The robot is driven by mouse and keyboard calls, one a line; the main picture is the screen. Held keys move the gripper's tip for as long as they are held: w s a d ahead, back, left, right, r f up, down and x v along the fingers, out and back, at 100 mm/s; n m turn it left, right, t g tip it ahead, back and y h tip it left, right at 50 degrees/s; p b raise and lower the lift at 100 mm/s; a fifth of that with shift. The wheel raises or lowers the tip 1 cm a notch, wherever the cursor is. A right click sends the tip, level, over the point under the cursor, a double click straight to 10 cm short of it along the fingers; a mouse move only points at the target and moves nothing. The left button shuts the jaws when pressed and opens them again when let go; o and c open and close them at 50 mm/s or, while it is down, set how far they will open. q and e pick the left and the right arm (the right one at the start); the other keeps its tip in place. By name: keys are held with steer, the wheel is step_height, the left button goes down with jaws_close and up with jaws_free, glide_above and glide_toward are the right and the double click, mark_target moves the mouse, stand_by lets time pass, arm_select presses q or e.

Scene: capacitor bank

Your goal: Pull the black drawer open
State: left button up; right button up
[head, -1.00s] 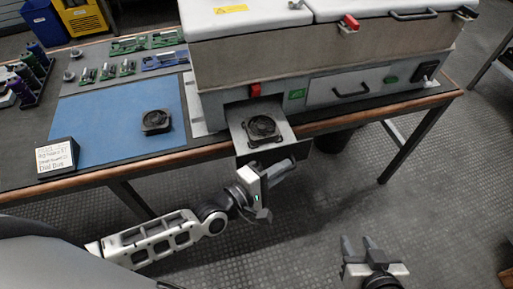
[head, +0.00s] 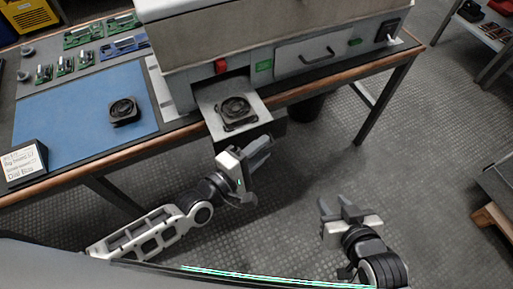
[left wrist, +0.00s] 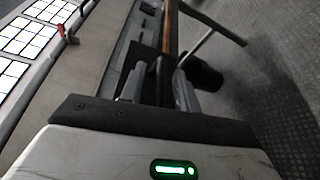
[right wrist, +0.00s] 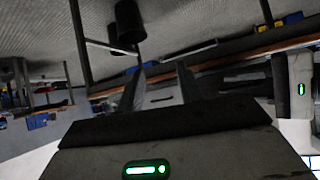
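A dark box front (head: 273,130), which I take to be the black drawer, sits under the bench edge below the grey tray. My left gripper and the tray partly hide it in the head view. In the right wrist view a dark front with a pale handle bar (right wrist: 161,99) shows between the fingers. My left gripper (head: 257,168) is open and empty, just in front of the bench and apart from the drawer. In the left wrist view its fingers (left wrist: 158,92) stand apart. My right gripper (head: 339,207) is open and empty over the floor, farther from the bench.
A grey tray (head: 252,105) with a black fan (head: 236,109) juts out from the machine (head: 285,65) above. A blue mat (head: 80,115) with another fan lies on the bench at left. A black bin (head: 306,106) stands under the bench.

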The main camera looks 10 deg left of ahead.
arm_select(q)
steer(key=b+v, duration=0.1)
steer(key=v, duration=1.5)
steer(key=shift+d, duration=0.15)
steer(key=w+d+f+m+g+y, duration=0.1)
steer(key=w+d+f+m+y, duration=0.15)
steer(key=m, duration=0.65)
steer(key=a+f+m+y, duration=0.1)
steer(key=m, duration=0.1)
steer(key=a+f+m+g+y, duration=0.1)
steer(key=a+m+y, duration=0.1)
steer(key=a+f+m+g+y, duration=0.1)
steer(key=m, duration=0.1)
steer(key=shift+w+a+f+m+y, duration=0.2)
steer(key=shift+w+a+m+y, duration=0.1)
steer(key=shift+w+y, duration=0.1)
